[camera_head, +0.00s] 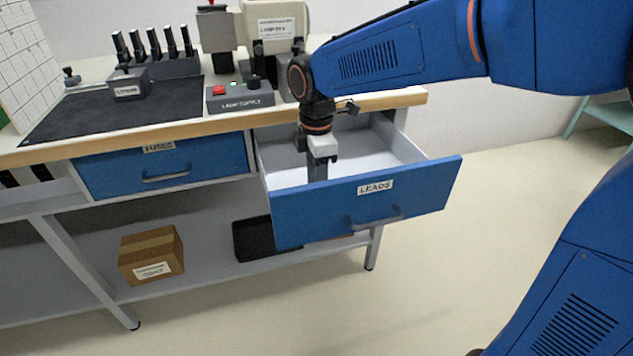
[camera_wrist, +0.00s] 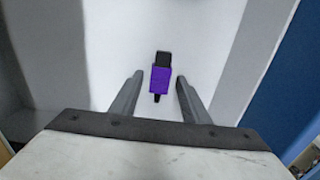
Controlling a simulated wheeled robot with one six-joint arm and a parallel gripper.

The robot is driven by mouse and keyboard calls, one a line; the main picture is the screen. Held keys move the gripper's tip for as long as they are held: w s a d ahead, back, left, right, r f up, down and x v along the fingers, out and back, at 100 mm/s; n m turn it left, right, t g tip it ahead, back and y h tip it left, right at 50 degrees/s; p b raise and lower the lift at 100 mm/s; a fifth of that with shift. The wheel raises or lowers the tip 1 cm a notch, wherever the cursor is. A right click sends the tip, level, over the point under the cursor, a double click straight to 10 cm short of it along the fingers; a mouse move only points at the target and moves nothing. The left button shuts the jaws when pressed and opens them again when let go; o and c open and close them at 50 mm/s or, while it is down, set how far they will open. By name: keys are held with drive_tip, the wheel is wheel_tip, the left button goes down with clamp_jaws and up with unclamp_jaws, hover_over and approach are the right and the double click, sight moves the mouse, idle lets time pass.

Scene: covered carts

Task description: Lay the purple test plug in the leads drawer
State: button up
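The purple test plug (camera_wrist: 160,80), with dark ends, shows in the wrist view against the pale floor of the leads drawer. It appears to lie there, with a gap to the finger on each side. My gripper (camera_wrist: 158,88) is open above it, its two dark fingers either side of the plug. In the head view my gripper (camera_head: 317,172) points down into the open leads drawer (camera_head: 375,157), close behind its blue front. The plug and the fingertips are hidden there by the drawer front.
The fuses drawer (camera_head: 160,168) to the left is shut. The bench top (camera_head: 200,125) above carries a lamp supply box (camera_head: 240,98), a dark mat and several black upright pieces. A cardboard box (camera_head: 151,255) and a black tray (camera_head: 255,240) sit on the lower shelf.

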wheel_tip(320, 180, up, 13)
drive_tip(key=shift+f, duration=0.15)
idle(0.5)
